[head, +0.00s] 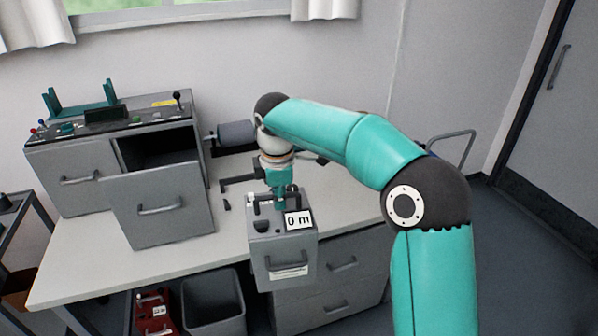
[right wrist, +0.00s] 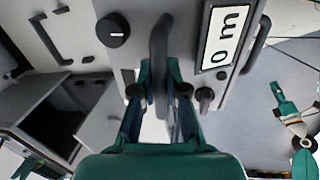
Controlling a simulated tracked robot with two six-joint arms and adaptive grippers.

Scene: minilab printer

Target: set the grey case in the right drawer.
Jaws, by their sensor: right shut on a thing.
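The grey case (head: 283,255), with a white "0 m" label, hangs upright from my right gripper (head: 281,190). The gripper is shut on its top handle, which shows between the fingers in the right wrist view (right wrist: 158,45). The case appears raised near the worktop's front edge. The right drawer (head: 158,215) of the grey machine is pulled out, left of the case, with a dark opening above; most of its inside is hidden. A teal and white arm end, apparently my left gripper (right wrist: 280,98), shows small at the right of the wrist view; its fingers are unclear.
The left drawer (head: 82,183) is shut. A dark roller (head: 236,134) projects from the machine's right side, near my right arm. The worktop (head: 90,262) is clear in front. Below are a grey bin (head: 215,303), a red object (head: 156,314) and a drawer cabinet (head: 335,300).

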